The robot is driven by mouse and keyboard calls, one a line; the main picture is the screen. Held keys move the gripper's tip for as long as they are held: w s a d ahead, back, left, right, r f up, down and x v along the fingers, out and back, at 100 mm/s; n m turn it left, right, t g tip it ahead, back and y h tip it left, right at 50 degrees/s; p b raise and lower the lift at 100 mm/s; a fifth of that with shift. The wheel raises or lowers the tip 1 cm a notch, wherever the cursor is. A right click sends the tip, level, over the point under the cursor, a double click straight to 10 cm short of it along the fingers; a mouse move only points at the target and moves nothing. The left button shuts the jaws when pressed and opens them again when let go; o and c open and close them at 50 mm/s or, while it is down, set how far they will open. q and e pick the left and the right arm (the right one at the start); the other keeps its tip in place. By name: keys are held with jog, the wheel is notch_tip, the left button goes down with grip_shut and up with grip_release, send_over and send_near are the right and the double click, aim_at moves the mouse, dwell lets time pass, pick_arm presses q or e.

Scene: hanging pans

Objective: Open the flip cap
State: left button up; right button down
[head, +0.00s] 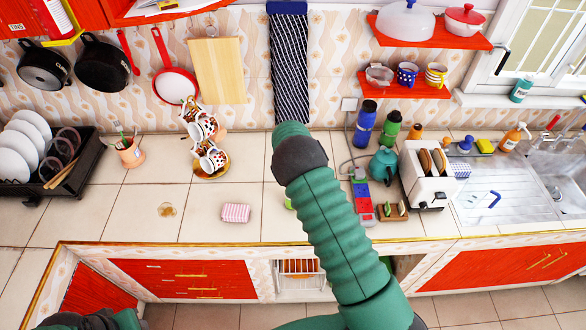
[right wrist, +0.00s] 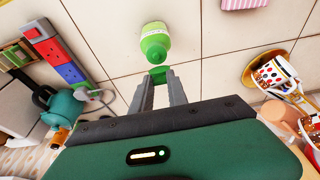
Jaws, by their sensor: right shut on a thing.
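A green bottle with a white label (right wrist: 155,45) is on the tiled counter in the right wrist view. A small green piece, the flip cap (right wrist: 158,72), is at its near end. My right gripper (right wrist: 158,80) has its two grey fingers on either side of this cap and is shut on it. I cannot tell whether the cap is raised from the bottle. In the head view my right arm covers the gripper, and only a sliver of the bottle (head: 288,203) shows beside the arm. My left gripper does not show; only dark green parts of mine are at the lower left.
A pink striped cloth or sponge (head: 236,213) lies to the left of the bottle. A mug stand (head: 210,160) is behind it. The counter's left front is mostly clear.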

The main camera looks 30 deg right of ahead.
jog(key=shift+s+a+f, duration=0.1)
jog(key=shift+f, duration=0.15)
jog(key=c, duration=1.6)
grip_release()
jog(key=shift+o, duration=1.6)
jog(key=shift+w+d, duration=0.2)
jog(key=shift+w, duration=0.1)
jog(key=shift+r, duration=0.1)
jog(key=shift+s+r, duration=0.1)
jog(key=shift+r, duration=0.25)
jog(key=b+v, duration=0.5)
jog(key=v, duration=1)
jog(key=shift+w+r, duration=0.25)
jog(key=shift+r, duration=0.15)
jog(key=shift+d+f, duration=0.1)
